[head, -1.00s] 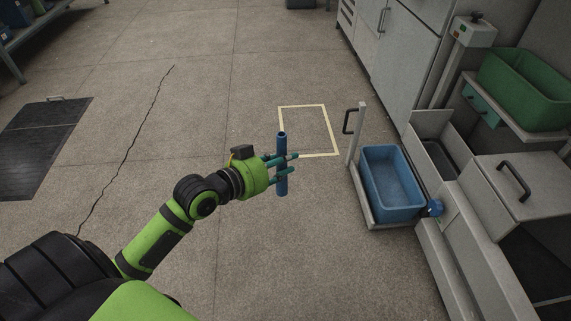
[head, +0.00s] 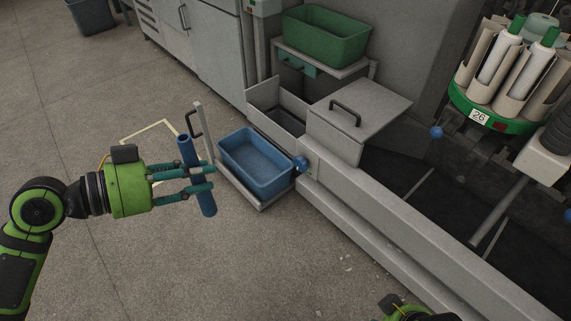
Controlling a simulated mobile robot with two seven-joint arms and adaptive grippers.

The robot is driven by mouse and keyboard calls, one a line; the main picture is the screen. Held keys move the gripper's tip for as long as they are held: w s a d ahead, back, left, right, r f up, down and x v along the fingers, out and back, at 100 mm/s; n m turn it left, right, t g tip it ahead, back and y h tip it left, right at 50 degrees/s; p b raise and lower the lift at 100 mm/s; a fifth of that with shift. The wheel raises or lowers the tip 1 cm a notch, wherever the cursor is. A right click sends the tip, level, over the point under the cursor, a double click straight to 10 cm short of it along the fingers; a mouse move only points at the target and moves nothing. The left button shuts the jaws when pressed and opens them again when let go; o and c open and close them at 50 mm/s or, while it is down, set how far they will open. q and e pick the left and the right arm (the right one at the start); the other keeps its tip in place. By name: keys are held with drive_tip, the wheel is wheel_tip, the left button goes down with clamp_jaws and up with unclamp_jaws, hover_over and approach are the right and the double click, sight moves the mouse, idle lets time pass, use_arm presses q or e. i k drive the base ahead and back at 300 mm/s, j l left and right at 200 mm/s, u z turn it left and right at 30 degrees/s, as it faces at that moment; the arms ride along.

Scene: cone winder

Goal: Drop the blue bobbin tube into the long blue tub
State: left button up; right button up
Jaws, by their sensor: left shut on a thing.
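My left gripper (head: 188,184) is shut on the blue bobbin tube (head: 206,201), holding it in the air, a little tilted from upright. The fingers cross the tube's middle, and its top and lower end stick out. The long blue tub (head: 284,186) stands to the right of the gripper, on a low platform at floor level. The part of its inside that I see looks empty. The tube is apart from the tub in the picture, to its left. Of my right arm only a green and black part shows at the bottom edge; its fingers are out of view.
A post with a black handle (head: 194,124) rises at the tub's left side. A blue knob (head: 301,164) is at its right. A green tub (head: 326,37) sits on a shelf behind. The grey machine with bobbins fills the right. The floor at lower left is clear.

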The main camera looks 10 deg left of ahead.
sight(251, 169)
drive_tip(key=i+j+z, duration=0.15)
drive_tip(key=j+z, duration=0.15)
drive_tip(key=i+j+z, duration=0.15)
drive_tip(key=j+z, duration=0.5)
drive_tip(key=i+j+z, duration=0.1)
drive_tip(key=j+z, duration=0.2)
drive_tip(key=j, duration=0.15)
